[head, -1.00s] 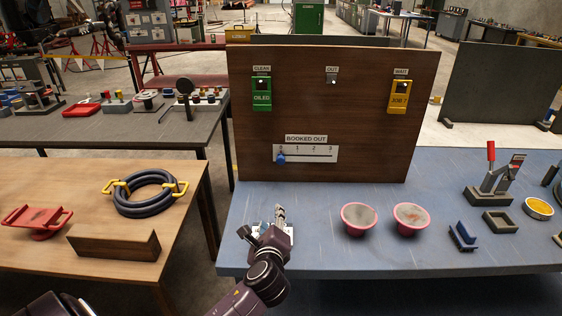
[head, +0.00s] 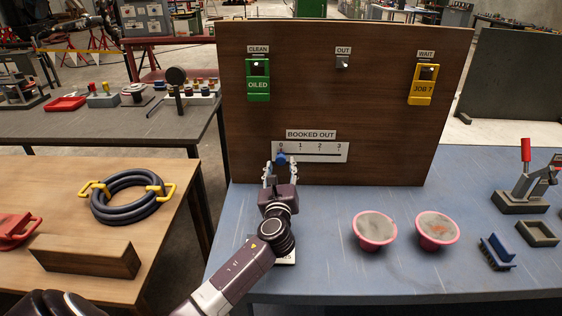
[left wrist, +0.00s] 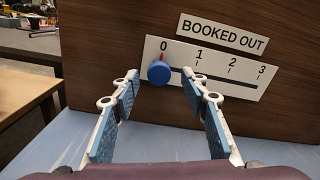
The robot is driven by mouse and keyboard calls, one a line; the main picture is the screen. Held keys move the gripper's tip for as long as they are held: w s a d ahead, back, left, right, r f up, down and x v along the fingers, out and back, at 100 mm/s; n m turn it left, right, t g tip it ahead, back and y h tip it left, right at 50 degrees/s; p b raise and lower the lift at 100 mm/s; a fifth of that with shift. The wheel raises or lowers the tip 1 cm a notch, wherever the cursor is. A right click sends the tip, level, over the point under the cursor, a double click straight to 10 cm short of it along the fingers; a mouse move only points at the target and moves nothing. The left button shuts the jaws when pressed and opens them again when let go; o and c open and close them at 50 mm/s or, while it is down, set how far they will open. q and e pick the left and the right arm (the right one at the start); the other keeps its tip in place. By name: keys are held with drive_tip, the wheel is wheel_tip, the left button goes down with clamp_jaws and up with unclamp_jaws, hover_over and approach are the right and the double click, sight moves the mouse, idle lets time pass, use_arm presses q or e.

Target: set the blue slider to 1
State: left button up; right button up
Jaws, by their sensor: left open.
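The blue slider (head: 281,158) is a round knob at the 0 mark of the white scale plate (head: 325,152) on the upright wooden board. In the left wrist view the knob (left wrist: 159,73) sits at the left end of the dark slot, under the 0. My left gripper (head: 281,168) is open in front of the board, its fingertips just below and around the knob in the head view. In the left wrist view its two fingers (left wrist: 160,84) stand apart with the knob between and beyond the tips. I cannot tell whether they touch it. My right gripper is not in view.
A green tag (head: 258,82) and a yellow tag (head: 422,85) hang on the board, with an empty hook (head: 343,63) between. Two pink bowls (head: 375,230) stand on the blue table to the right. A black hose coil (head: 128,197) lies on the left table.

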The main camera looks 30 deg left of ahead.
sight(281, 163)
use_arm(q)
drive_tip(key=x, duration=0.2)
drive_tip(key=shift+w+a+f, duration=0.15)
drive_tip(key=shift+w+f, duration=0.1)
drive_tip(key=shift+w, duration=0.05)
drive_tip(key=shift+w+a, duration=0.2)
drive_tip(key=shift+w, duration=0.2)
drive_tip(key=c, duration=1)
clamp_jaws()
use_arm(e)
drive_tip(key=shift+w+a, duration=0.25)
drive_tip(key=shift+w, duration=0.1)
